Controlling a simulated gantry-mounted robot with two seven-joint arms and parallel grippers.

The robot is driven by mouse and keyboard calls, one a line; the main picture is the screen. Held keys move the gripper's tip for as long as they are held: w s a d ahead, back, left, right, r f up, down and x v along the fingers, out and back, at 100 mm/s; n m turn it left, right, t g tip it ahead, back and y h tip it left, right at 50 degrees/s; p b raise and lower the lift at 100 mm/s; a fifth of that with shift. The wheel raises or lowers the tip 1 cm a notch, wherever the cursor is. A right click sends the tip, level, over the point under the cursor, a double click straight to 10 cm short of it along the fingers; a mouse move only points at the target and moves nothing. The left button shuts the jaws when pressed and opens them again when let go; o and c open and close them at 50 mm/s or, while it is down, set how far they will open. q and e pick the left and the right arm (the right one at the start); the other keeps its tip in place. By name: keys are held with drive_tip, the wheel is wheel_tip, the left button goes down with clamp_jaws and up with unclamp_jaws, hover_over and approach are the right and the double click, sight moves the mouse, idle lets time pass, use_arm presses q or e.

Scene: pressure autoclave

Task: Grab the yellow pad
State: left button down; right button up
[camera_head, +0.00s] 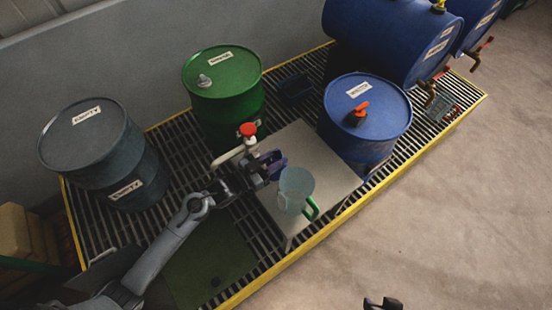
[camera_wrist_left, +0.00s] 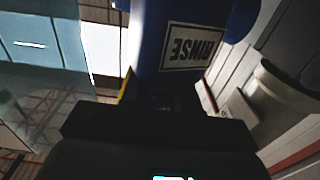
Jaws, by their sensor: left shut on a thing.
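I cannot make out a yellow pad for certain in either view. My left gripper (camera_head: 272,166) is over the pale stand, beside the clear jug (camera_head: 293,186) with a green handle. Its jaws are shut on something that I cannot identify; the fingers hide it. In the left wrist view the dark gripper (camera_wrist_left: 160,120) fills the lower middle, facing a blue drum with a RINSE label (camera_wrist_left: 190,47). A thin yellow strip (camera_wrist_left: 126,85) shows just left of that drum; I cannot tell what it is. Of my right gripper (camera_head: 383,303), only dark tips show at the bottom edge.
The pale stand (camera_head: 335,177) is on a yellow-edged grating (camera_head: 300,251). A white pipe with a red knob (camera_head: 247,130) is close behind my left gripper. Green (camera_head: 222,85), grey (camera_head: 100,150) and blue (camera_head: 368,100) drums surround it. Tan blocks (camera_head: 12,232) are at far left. The right floor is clear.

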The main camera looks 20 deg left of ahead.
use_arm(q)
drive_tip(key=shift+f, duration=0.15)
drive_tip(key=c, duration=0.8)
unclamp_jaws()
drive_tip(key=shift+c, duration=0.2)
